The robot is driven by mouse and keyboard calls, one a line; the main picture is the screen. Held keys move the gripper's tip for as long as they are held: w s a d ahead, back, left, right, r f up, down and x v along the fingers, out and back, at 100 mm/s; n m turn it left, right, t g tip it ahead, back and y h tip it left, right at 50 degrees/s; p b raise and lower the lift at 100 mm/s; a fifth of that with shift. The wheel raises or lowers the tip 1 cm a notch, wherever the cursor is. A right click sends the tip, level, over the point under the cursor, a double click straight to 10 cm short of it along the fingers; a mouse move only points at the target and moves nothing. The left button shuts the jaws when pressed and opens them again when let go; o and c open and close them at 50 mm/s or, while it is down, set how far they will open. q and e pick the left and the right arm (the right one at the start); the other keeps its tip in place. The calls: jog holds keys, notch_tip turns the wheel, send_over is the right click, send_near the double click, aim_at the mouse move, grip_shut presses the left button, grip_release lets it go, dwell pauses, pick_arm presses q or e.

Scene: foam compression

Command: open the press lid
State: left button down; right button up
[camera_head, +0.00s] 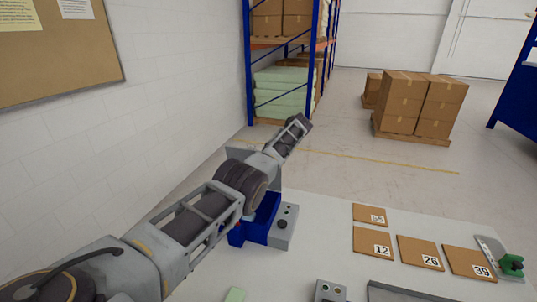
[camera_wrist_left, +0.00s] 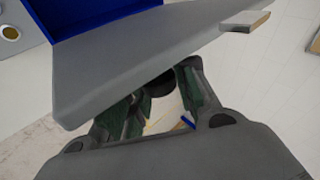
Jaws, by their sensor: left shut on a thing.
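The blue press (camera_head: 262,215) stands on the pale table, partly covered by my left arm. A grey panel, which looks like the press lid (camera_head: 238,155), stands raised behind the arm. In the left wrist view the lid (camera_wrist_left: 125,65) is a large tilted grey slab, with a blue part of the press (camera_wrist_left: 85,17) beyond it. My left gripper (camera_wrist_left: 162,98) is at the slab's edge, its fingers closed about a dark rounded part, which seems to be the lid's handle (camera_wrist_left: 160,84). The exact contact is partly hidden. My right gripper is not in view.
A grey control box (camera_head: 284,228) with a dark knob is beside the press. Numbered brown sheets (camera_head: 373,242), a green-ended device (camera_head: 511,265) and a grey tray (camera_head: 410,293) lie to the right. A pale green block (camera_head: 234,295) and small grey box (camera_head: 330,292) are at the front.

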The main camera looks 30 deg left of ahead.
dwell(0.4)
pick_arm(q)
jog(key=c, duration=1.1)
grip_release()
jog(key=shift+w, duration=0.1)
jog(key=v, duration=1.1)
jog(key=shift+d+r, duration=0.3)
